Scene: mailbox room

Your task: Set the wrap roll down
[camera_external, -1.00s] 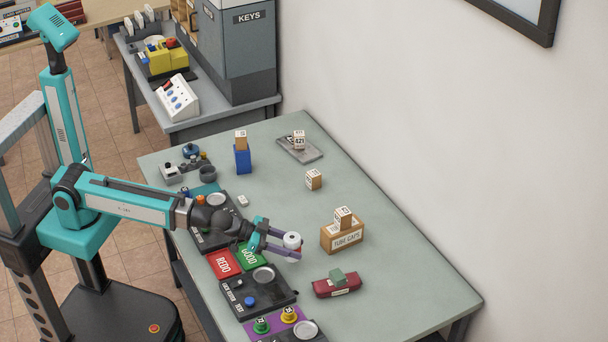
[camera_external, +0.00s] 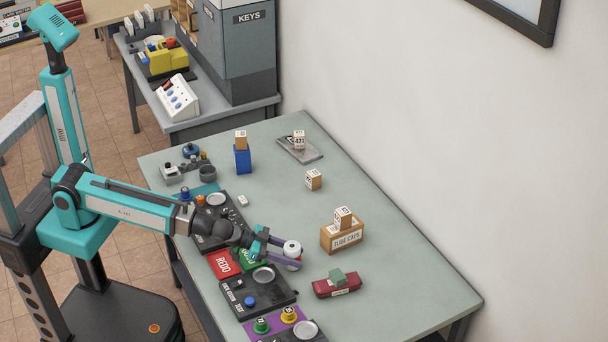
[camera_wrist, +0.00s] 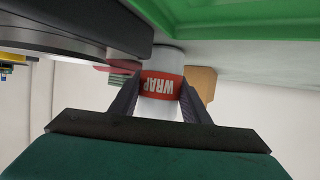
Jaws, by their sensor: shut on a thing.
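The wrap roll (camera_external: 292,248) is a white cylinder with a red band. In the wrist view the roll (camera_wrist: 162,86) shows the word WRAP on its band and sits between the two fingers. My gripper (camera_external: 285,256) is shut on it, beside the green GOOD mat (camera_external: 249,259) and low over the table (camera_external: 400,270). I cannot tell whether the roll touches the table. The fingers hide part of the roll's sides.
The red REDO mat (camera_external: 222,263) and a black tester panel (camera_external: 262,296) lie close by. A TUBE CAPS box (camera_external: 342,240) and a dark red case (camera_external: 337,289) with a green block stand to the right. Bare table lies between them and my gripper.

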